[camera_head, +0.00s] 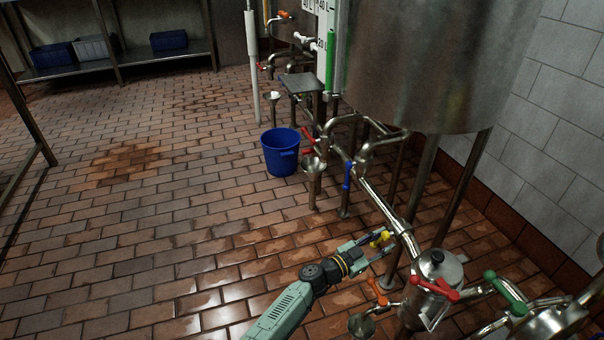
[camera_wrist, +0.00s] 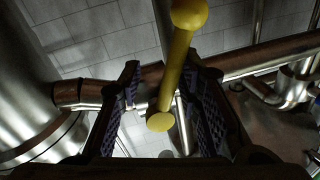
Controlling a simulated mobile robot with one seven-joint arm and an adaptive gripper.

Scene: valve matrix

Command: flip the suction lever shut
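A yellow lever (camera_head: 379,238) sits on the steel pipe (camera_head: 402,232) below the large tank; no label shows whether it is the suction lever. My gripper (camera_head: 382,248) is at this lever, reaching in from the lower left. In the wrist view, the yellow lever (camera_wrist: 176,65) has a round knob at its top and a round lower end. It runs slightly tilted between my two dark, ribbed fingers (camera_wrist: 168,85).
Red (camera_head: 436,290), green (camera_head: 505,293) and orange (camera_head: 377,292) levers stand close on the right. A blue lever (camera_head: 347,177) is farther back. The steel tank (camera_head: 425,65) hangs above the pipes. A blue bucket (camera_head: 280,153) stands on the floor; the tiled floor at left is clear.

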